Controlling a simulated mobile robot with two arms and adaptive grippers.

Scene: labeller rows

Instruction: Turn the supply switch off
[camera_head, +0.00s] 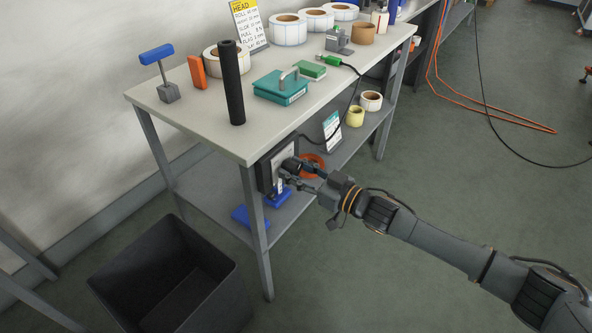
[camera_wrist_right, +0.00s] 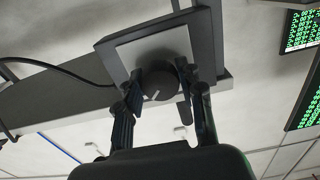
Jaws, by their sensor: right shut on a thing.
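The supply switch is a dark round knob on a pale plate in a dark box (camera_head: 265,175), fixed at the front end of the bench under its top. In the right wrist view the knob (camera_wrist_right: 158,82) carries a white pointer line, and the pale plate (camera_wrist_right: 128,50) shows around it. My right gripper (camera_head: 291,172) reaches in from the right. In the right wrist view its two fingers (camera_wrist_right: 156,88) are on either side of the knob, shut on it. Fingers hide part of the knob and plate in the head view. My left gripper is not in view.
The bench top (camera_head: 205,125) holds label rolls (camera_head: 288,30), a black roller (camera_head: 231,85), a teal box (camera_head: 280,88) and a blue-handled tool (camera_head: 160,70). A lower shelf (camera_head: 290,212) holds rolls and blue items. A black bin (camera_head: 170,280) stands on the floor in front.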

